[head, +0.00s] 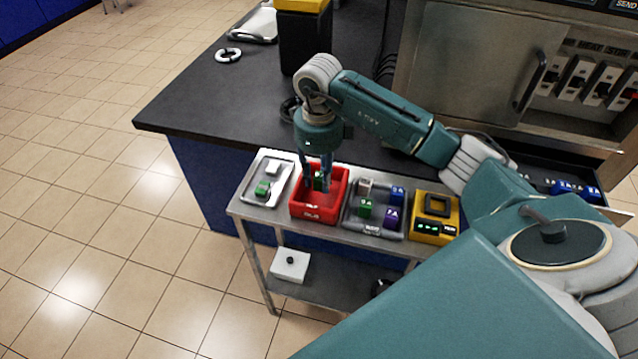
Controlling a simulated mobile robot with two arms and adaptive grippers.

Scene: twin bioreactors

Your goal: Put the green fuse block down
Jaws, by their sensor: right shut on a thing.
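My right gripper (318,182) points down into the red bin (318,214) on the metal cart. It is shut on a green fuse block (318,180), which shows between its fingers, inside the bin's outline. I cannot tell whether the block touches the bin floor. My left gripper is not in view.
The dark grey tray also holds a purple block (391,218), a blue block (397,194) and a beige block (365,186). A yellow device (435,221) stands to its right. The black counter (215,100) rises behind the cart. A white box (290,265) sits on the lower shelf.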

